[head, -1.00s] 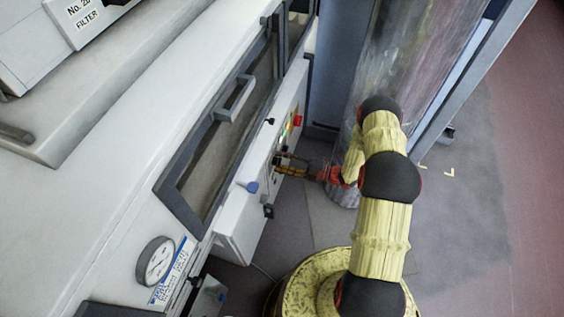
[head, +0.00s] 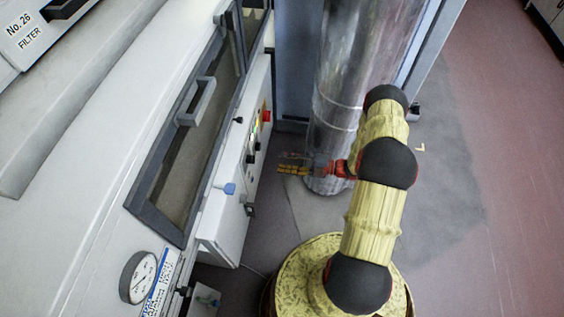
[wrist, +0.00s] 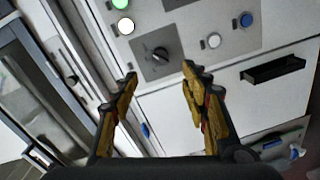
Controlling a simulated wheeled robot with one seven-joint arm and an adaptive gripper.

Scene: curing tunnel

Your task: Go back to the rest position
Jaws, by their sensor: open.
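My gripper (head: 281,164) is open and empty in the head view, a short way to the right of the white control panel on the machine's side. In the wrist view my gripper (wrist: 160,72) shows two yellow and dark fingers spread apart with nothing between them. The control panel (wrist: 205,62) fills the view beyond the fingertips. It carries a black rotary knob (wrist: 160,54), a lit green button (wrist: 120,4), white buttons and a blue button (wrist: 246,20). The fingers look apart from the panel.
The white tunnel machine (head: 95,185) with a framed window door and handle (head: 197,102) takes up the left. A shiny metal duct (head: 345,105) stands behind my gripper and arm. A gauge (head: 138,277) sits at the lower left. Open floor (head: 480,180) lies to the right.

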